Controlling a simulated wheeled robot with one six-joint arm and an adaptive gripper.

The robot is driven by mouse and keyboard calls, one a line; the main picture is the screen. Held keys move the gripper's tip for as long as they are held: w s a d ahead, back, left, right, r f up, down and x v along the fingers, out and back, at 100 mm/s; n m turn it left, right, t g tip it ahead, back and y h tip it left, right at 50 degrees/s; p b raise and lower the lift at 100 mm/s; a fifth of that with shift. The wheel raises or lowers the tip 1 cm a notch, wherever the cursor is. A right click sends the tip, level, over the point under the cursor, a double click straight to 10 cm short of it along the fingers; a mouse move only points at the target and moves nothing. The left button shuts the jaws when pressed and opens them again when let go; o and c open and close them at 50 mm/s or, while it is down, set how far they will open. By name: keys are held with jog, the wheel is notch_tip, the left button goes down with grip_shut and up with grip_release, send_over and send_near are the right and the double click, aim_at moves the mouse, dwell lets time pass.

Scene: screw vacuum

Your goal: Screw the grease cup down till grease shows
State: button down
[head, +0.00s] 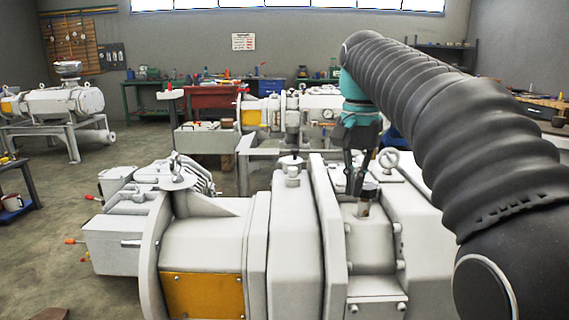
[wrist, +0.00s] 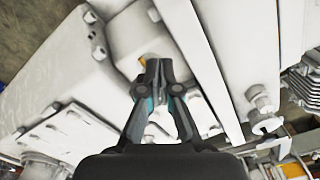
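The grease cup (head: 370,193) is a small silvery cap on a brass stem (head: 363,209). It stands upright on a light grey housing block of the vacuum pump (head: 290,225), right of the pump's middle. My gripper (head: 358,191) points down with its dark fingertips at the cup, overlapping its left side. In the wrist view, the fingertips (wrist: 158,66) are close together, with a bit of brass (wrist: 148,59) just past them. The cap is hidden there, so I cannot tell whether they grip it. I make out no grease.
A lifting eye (head: 389,159) stands behind and right of the cup. Raised housing ribs lie close to the fingers. Open floor (head: 50,250) lies at left; workbenches line the back.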

jog(key=shift+a, duration=0.1)
dwell(0.4)
jog(key=shift+s+a+r, duration=0.15)
jog(key=shift+a, duration=0.1)
notch_tip(320, 180, up, 6)
jog(key=shift+f, duration=0.15)
dwell(0.4)
jog(key=shift+d, duration=0.1)
jog(key=d+n, duration=0.5)
jog(key=n, duration=0.1)
jog(key=shift+s+f+b, duration=0.25)
jog(key=shift+f+b, duration=0.65)
jog(key=shift+f, duration=0.65)
jog(key=shift+s+f+b, duration=0.2)
jog(key=shift+f+b, duration=0.7)
jog(key=shift+f, duration=0.65)
jog(key=shift+a+r+p, duration=0.2)
jog(key=shift+r+p, duration=0.05)
jog(key=shift+p, duration=0.15)
